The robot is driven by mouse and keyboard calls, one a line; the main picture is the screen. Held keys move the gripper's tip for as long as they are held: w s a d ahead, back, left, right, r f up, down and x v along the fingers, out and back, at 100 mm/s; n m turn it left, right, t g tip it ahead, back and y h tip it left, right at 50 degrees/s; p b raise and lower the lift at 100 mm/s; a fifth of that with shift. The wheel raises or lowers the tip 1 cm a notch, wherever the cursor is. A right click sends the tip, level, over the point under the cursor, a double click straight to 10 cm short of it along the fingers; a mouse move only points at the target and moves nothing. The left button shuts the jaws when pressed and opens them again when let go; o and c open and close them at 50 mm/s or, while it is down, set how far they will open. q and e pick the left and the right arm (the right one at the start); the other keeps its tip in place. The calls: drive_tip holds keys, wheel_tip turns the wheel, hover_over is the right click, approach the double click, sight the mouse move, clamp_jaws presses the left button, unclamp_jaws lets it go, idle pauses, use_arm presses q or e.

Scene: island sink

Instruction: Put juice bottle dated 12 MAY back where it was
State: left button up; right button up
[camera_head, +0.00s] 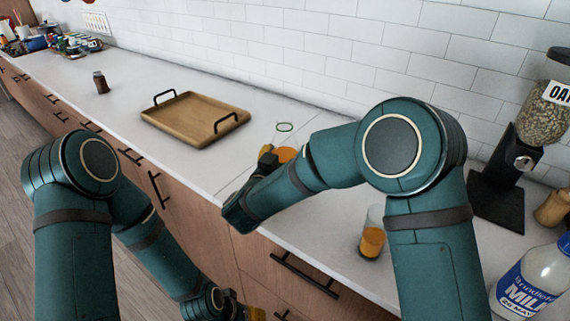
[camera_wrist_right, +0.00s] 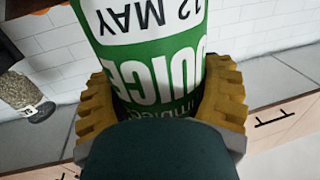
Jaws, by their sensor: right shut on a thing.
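The juice bottle (camera_wrist_right: 150,62), with a green label and a white band reading 12 MAY, fills the middle of the right wrist view. Its label text is upside down there. My right gripper (camera_wrist_right: 160,98) is shut on it, with a yellow finger on each side. In the head view my right gripper (camera_head: 267,157) is above the counter, right of the wooden tray, mostly hidden by my wrist. The bottle cannot be made out clearly in the head view. My left gripper (camera_head: 240,308) hangs low at the bottom edge, in front of the drawers; its jaws are unclear.
A wooden tray (camera_head: 196,118) with black handles lies empty on the counter. A glass of orange juice (camera_head: 371,241) stands near my right arm. A milk bottle (camera_head: 528,280) and oat dispenser (camera_head: 520,150) are at right. A small brown bottle (camera_head: 101,82) stands left of the tray.

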drive_tip(key=shift+w+f, duration=0.1)
drive_tip(key=shift+f, duration=0.75)
drive_tip(key=shift+f, duration=0.2)
drive_tip(key=o, duration=1.1)
drive_tip(key=shift+o, duration=0.2)
drive_tip(key=shift+r, duration=0.1)
drive_tip(key=shift+r, duration=0.2)
drive_tip(key=b+v, duration=0.1)
drive_tip(key=v, duration=1.1)
